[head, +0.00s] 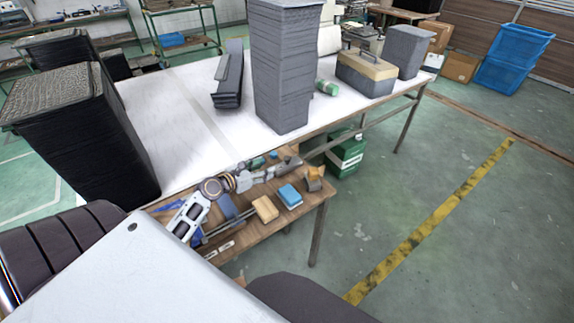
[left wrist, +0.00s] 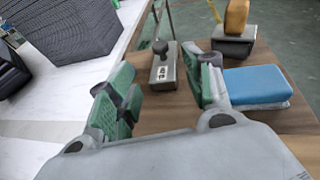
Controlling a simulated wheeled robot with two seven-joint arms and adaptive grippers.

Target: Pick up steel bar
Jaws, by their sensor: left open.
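Thin grey bars (head: 234,223), which look like the steel bar, lie on the wooden lower table beside a tan block. They do not show in the left wrist view. My left gripper (head: 272,165) is over the same table, farther along it and apart from the bars. In the left wrist view its green-padded fingers (left wrist: 165,98) are spread, with bare wood between them and nothing held. A grey metal block with a black knob (left wrist: 162,68) stands just beyond the fingertips. My right gripper is not in view.
A blue block (head: 289,195) and a tan block (head: 265,209) lie near the gripper. An orange-topped block (head: 314,178) stands at the table's right end. The white table (head: 190,120) behind carries a tall grey stack (head: 282,70) and black stacks (head: 85,130).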

